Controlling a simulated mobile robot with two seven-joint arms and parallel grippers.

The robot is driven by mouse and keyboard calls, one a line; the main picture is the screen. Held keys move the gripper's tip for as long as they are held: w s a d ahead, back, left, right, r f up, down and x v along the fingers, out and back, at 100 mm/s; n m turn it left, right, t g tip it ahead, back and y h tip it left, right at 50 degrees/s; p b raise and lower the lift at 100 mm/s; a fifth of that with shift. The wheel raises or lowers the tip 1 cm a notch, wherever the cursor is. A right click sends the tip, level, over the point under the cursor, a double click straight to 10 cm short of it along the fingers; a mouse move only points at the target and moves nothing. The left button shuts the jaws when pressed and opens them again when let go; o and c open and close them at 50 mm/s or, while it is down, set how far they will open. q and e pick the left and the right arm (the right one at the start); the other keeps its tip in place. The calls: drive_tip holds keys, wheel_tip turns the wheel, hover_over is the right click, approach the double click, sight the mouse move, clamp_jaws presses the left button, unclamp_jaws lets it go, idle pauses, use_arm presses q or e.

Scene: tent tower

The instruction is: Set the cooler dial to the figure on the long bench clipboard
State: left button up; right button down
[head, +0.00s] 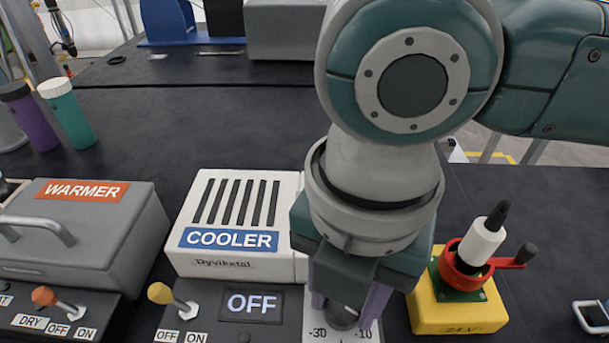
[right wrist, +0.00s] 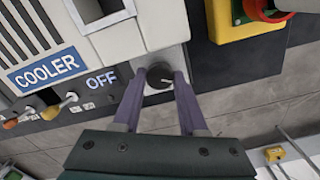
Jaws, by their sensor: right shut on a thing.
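The white cooler (head: 231,222) with dark vents and a blue COOLER label sits on the dark bench; it also shows in the right wrist view (right wrist: 48,72). Its display (head: 251,303) reads OFF. Its yellow-tipped lever (head: 166,295) stands above OFF and ON labels, tilted to the left. The dark round dial (right wrist: 158,76) is on a pale plate whose marks -30 and -10 partly show in the head view. My right gripper (head: 345,305) points down, its purple fingers shut on the dial, one either side. My left gripper is out of view. I see no clipboard.
A grey warmer (head: 95,235) with an orange-tipped lever (head: 46,297) stands left of the cooler. A yellow box (head: 455,305) with a red and white switch stands close to the right of my gripper. Purple and green bottles (head: 68,112) stand back left. The bench behind the cooler is clear.

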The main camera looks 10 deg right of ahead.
drive_tip(key=shift+r, duration=0.1)
drive_tip(key=shift+r+m+p, duration=0.15)
drive_tip(key=shift+m+p, duration=0.45)
drive_tip(key=shift+p, duration=0.35)
drive_tip(key=m+p, duration=0.5)
drive_tip(key=shift+s+p, duration=0.1)
drive_tip(key=shift+p, duration=0.25)
drive_tip(key=m+p, duration=0.2)
drive_tip(key=shift+m, duration=0.4)
drive_tip(key=m+p, duration=0.2)
drive_tip(key=m, duration=0.1)
drive_tip(key=shift+m+p, duration=0.3)
drive_tip(key=shift+p, duration=0.05)
drive_tip(key=m+p, duration=0.2)
drive_tip(key=m, duration=0.3)
drive_tip(key=shift+p, duration=0.35)
drive_tip(key=m+p, duration=0.1)
drive_tip(key=m, duration=0.2)
drive_tip(key=shift+m, duration=0.4)
drive_tip(key=shift+f+m+p, duration=0.2)
drive_tip(key=shift+m+p, duration=0.2)
drive_tip(key=shift+m, duration=1)
